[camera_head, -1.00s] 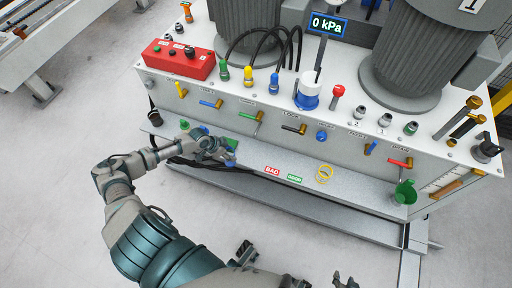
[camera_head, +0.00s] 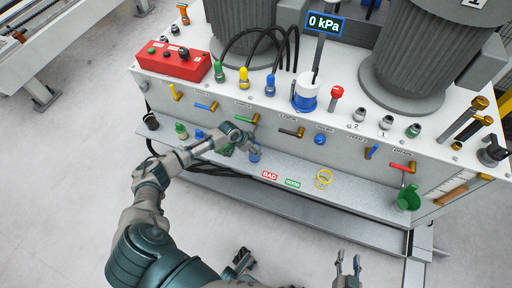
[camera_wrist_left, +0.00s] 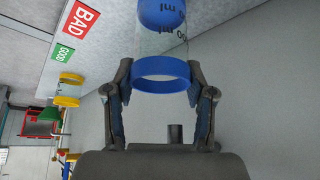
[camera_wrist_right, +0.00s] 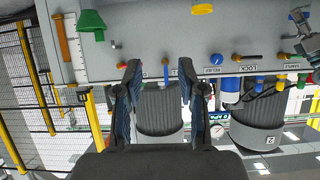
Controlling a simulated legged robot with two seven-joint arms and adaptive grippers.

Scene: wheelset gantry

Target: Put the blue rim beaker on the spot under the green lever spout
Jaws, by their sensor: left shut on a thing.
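In the head view the beaker (camera_head: 254,155) is small beside my left gripper (camera_head: 250,143), in front of the panel. The green lever (camera_head: 255,118) is on the panel above and close to it, with a brass spout (camera_head: 243,122). A green patch (camera_head: 227,150) on the ledge is partly hidden by my arm. My right gripper (camera_wrist_right: 160,85) is open and empty, away from the panel.
The ledge (camera_head: 345,192) carries a red BAD label (camera_head: 270,176), a green GOOD label (camera_head: 293,183) and yellow rings (camera_head: 323,179). A green funnel (camera_head: 408,197) is at the right. Other levers line the panel.

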